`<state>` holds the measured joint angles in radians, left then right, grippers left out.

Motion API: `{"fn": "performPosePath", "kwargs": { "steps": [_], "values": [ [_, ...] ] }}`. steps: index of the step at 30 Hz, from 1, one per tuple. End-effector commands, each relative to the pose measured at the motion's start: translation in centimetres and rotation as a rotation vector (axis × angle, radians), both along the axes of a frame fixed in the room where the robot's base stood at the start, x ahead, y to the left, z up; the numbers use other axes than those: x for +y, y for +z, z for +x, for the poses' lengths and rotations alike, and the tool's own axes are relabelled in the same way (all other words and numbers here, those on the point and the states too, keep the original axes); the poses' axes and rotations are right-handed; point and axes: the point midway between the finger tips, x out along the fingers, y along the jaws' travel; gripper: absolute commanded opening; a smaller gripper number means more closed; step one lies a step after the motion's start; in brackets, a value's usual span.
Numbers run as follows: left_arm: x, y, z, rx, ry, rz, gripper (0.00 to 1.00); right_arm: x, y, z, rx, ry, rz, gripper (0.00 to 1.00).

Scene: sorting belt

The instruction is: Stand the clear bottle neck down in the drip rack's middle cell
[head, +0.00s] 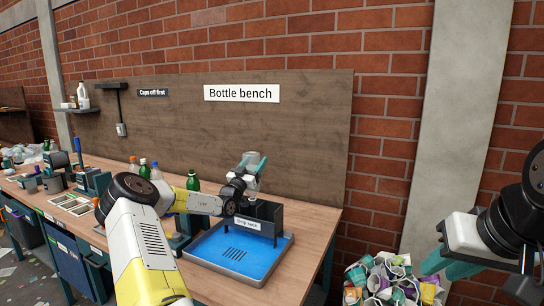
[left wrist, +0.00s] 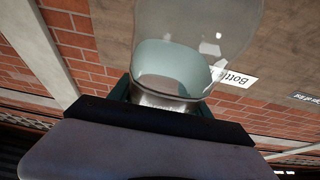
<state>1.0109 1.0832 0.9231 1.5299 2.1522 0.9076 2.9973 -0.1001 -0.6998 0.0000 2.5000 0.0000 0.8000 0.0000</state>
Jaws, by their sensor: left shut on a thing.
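My left gripper (head: 252,166) is shut on the clear bottle (head: 250,184), just above the dark drip rack (head: 264,212). In the left wrist view, the bottle's see-through body (left wrist: 197,30) fills the space beyond the fingers. The rack carries a "Drip rack" label and stands in a blue tray (head: 225,262). My wrist hides part of the rack, and its cells cannot be made out.
Green bottles (head: 193,181) and other bottles stand at the back of the wooden bench (head: 318,222), left of the rack. A board with a "Bottle bench" sign (head: 241,93) rises behind.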

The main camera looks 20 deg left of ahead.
Motion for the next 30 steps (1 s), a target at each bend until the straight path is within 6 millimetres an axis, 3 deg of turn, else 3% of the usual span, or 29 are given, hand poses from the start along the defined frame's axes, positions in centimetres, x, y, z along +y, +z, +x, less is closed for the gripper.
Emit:
{"fn": "performPosePath", "kwargs": {
  "steps": [30],
  "values": [
    [0.0,-10.2,0.0,0.000,0.000,0.000,0.12,0.0,0.0,0.0,0.000,0.000,0.000,0.29]
  ]
}}
